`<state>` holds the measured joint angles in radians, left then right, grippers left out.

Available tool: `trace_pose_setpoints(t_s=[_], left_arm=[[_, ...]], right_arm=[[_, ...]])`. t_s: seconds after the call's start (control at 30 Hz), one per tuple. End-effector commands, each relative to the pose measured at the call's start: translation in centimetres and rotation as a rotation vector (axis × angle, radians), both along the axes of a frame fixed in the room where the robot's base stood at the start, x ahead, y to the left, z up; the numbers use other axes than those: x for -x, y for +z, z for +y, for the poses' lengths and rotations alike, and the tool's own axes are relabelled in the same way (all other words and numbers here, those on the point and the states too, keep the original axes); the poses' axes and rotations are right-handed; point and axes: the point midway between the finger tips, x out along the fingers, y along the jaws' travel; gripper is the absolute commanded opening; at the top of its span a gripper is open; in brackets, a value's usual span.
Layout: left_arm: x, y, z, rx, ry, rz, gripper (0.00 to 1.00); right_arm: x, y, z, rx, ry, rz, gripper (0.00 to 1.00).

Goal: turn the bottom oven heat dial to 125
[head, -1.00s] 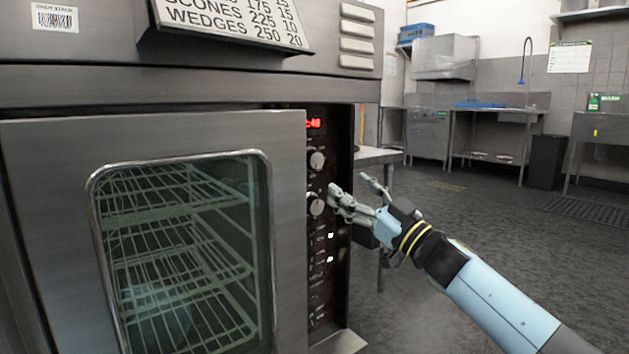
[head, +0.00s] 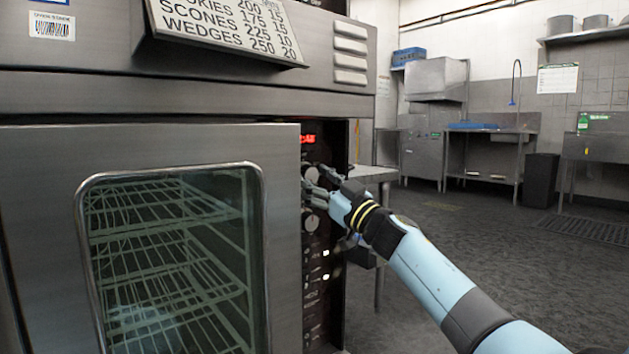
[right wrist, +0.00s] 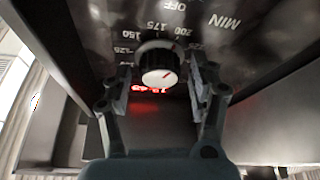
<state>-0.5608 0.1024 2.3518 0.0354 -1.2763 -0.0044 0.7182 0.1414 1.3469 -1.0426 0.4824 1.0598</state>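The oven's dark control panel (head: 318,320) has an upper dial (head: 311,176) under a red display (head: 308,139) and a lower dial (head: 311,222). My right gripper (head: 322,182) is at the upper dial and partly hides it. In the right wrist view, a dial (right wrist: 158,64) with a white face and red mark sits between the open fingers of my right gripper (right wrist: 160,90), with a gap on each side. Markings including OFF, 200 and 175 surround it, with MIN farther off. The exact setting is too small to tell. My left gripper is out of view.
The oven door (head: 40,200) with its window is shut, left of the panel. A sloped sign (head: 225,28) juts out above it. A metal table (head: 372,174) stands behind my right arm. The floor (head: 440,225) to the right is clear.

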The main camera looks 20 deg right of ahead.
Motion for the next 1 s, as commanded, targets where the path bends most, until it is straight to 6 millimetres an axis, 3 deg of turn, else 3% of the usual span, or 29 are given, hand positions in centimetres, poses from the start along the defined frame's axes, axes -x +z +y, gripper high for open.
trace_pose_setpoints(t_s=[0.03, 0.37, 0.67, 1.0], left_arm=[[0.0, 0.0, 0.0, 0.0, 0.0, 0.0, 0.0], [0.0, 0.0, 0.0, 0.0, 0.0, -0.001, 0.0], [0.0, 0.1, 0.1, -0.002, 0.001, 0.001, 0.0], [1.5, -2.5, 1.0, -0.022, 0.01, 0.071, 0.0]], right_arm=[[0.0, 0.0, 0.0, 0.0, 0.0, 0.0, 0.51], [0.0, 0.0, 0.0, 0.0, 0.0, 0.0, 0.08], [0.0, 0.1, -0.1, 0.037, -0.001, -0.012, 0.08], [0.0, 0.5, -0.2, 0.246, 0.0, -0.09, 0.08]])
